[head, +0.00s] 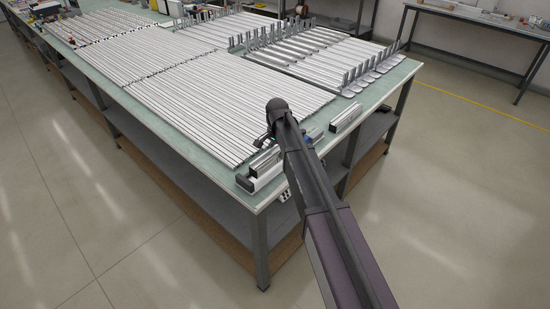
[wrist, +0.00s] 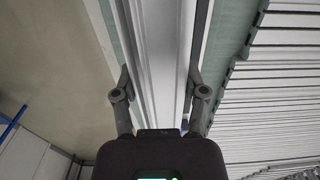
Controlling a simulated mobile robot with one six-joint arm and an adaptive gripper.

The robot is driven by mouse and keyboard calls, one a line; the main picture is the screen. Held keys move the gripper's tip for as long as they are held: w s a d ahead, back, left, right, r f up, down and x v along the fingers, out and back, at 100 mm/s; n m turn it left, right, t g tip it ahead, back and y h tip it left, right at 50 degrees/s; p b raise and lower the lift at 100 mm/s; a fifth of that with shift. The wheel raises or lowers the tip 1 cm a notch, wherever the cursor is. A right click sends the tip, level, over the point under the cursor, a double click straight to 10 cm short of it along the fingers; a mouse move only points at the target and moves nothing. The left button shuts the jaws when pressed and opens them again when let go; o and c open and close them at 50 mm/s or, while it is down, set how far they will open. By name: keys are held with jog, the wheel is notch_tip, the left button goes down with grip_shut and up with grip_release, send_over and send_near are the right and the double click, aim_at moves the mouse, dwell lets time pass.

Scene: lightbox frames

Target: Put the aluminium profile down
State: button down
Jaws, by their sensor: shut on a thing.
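A pale silver aluminium profile (wrist: 160,40) runs lengthwise up the wrist view, between the two fingers of my gripper (wrist: 160,78). The fingers are shut on its sides. In the head view my gripper (head: 267,141) is mostly hidden behind my arm, over the near corner of the workbench. Silver pieces show on either side of the arm there, one at the left (head: 265,163) and one at the right (head: 346,118). I cannot tell whether they are ends of the held profile. Contact between the held profile and the bench top is unclear.
The green-topped workbench (head: 160,108) carries many long profiles (head: 215,100) in close rows. Upright metal brackets (head: 275,38) stand farther back. A narrow bare green strip runs along the bench edge. Open floor (head: 450,190) lies right of the bench, and another table (head: 490,20) stands far right.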

aim_at(275, 148)
jog(key=shift+w+a, duration=0.3)
jog(key=shift+w+a+f+b, duration=0.1)
jog(key=shift+a+f+b, duration=0.05)
jog(key=shift+f+b, duration=1.65)
jog(key=shift+f, duration=0.05)
jog(key=shift+f, duration=0.1)
jog(key=shift+c, duration=0.6)
grip_release()
notch_tip(275, 148, up, 12)
jog(key=p, duration=1.2)
